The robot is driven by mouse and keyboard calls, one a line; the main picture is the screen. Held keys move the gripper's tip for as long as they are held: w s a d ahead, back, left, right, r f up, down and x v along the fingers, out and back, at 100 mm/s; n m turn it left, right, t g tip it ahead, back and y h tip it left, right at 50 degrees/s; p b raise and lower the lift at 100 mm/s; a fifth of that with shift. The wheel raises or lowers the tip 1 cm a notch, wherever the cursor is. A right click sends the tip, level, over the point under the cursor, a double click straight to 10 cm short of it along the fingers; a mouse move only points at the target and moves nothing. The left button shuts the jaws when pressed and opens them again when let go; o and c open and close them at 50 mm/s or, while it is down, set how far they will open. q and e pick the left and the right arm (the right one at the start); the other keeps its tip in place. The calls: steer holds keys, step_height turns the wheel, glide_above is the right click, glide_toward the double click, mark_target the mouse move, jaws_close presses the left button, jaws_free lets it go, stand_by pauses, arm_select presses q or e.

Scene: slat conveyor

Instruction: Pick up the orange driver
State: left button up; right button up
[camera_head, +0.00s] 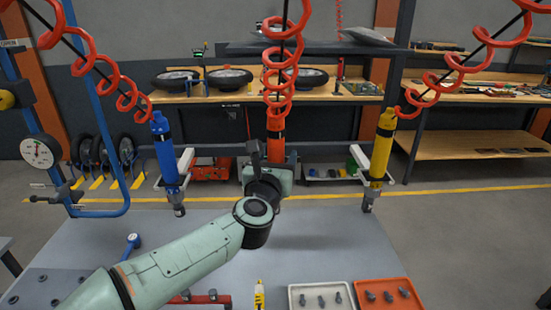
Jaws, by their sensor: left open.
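The orange driver (276,143) hangs upright from a red coiled hose in the middle of the head view. My left arm comes in from the lower left, and its gripper (263,162) is at the driver, overlapping its lower part in the picture. The left gripper is open; one dark finger shows just left of the orange body. The driver's lower end is hidden behind my gripper and wrist. I cannot tell whether the fingers touch it. My right gripper is not in view.
A blue driver (165,150) hangs to the left and a yellow driver (381,145) to the right, both on red coils. Below is a grey table (330,245) with a white tray (295,301) and an orange tray (412,303) holding small dark parts. The table's middle right is clear.

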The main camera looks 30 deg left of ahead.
arm_select(q)
steer(key=shift+w+a, duration=0.2)
steer(key=shift+w, duration=0.5)
jaws_close()
steer(key=shift+r, duration=0.1)
